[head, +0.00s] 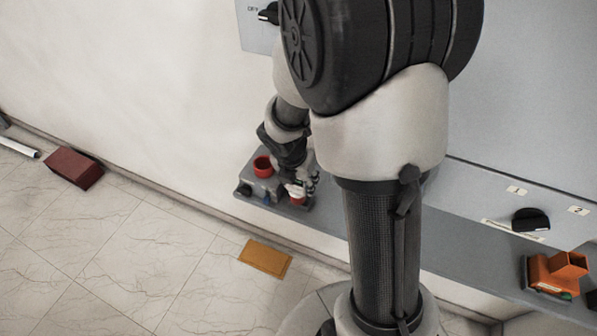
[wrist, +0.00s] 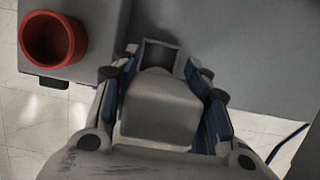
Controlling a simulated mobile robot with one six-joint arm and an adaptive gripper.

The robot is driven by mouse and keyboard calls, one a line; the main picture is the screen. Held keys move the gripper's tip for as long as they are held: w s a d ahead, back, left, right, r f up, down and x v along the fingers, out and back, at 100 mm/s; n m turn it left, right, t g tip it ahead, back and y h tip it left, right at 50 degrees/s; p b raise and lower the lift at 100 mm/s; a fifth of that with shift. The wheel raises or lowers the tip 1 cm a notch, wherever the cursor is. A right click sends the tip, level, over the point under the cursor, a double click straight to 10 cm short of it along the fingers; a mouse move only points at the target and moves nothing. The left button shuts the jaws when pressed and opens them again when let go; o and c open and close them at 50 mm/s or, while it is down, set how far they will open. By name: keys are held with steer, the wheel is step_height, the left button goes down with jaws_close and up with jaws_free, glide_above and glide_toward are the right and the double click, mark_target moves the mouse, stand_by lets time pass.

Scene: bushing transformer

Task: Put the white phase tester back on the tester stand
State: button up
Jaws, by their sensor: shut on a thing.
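My gripper (head: 298,188) is low at the grey shelf's left end, partly hidden by my arm in the head view. In the wrist view my gripper (wrist: 157,82) is shut on the white phase tester (wrist: 160,108), a pale blocky body between the blue-padded fingers. A square grey opening (wrist: 160,53) shows just beyond the tester's front; I cannot tell whether they touch. A grey box (head: 268,185), seemingly the tester stand, carries a red round cup (head: 262,165). The cup also shows at upper left in the wrist view (wrist: 52,40).
The grey shelf (head: 470,215) runs along the wall to the right. An orange device (head: 557,272) and a black knob-like part (head: 530,219) are at its right. A dark red box (head: 74,168) and an orange-yellow plate (head: 265,258) lie on the tiled floor.

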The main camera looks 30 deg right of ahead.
steer(key=f+b, duration=0.1)
steer(key=w+d+f, duration=0.1)
steer(key=d+f+b, duration=0.1)
steer(key=shift+w+f+b, duration=0.3)
steer(key=shift+b, duration=0.05)
steer(key=shift+f, duration=0.15)
steer(key=o, duration=0.9)
steer(key=shift+o, duration=0.2)
steer(key=p+v, duration=0.6)
steer(key=v, duration=0.6)
steer(key=shift+s, duration=0.1)
steer(key=shift+a, duration=0.1)
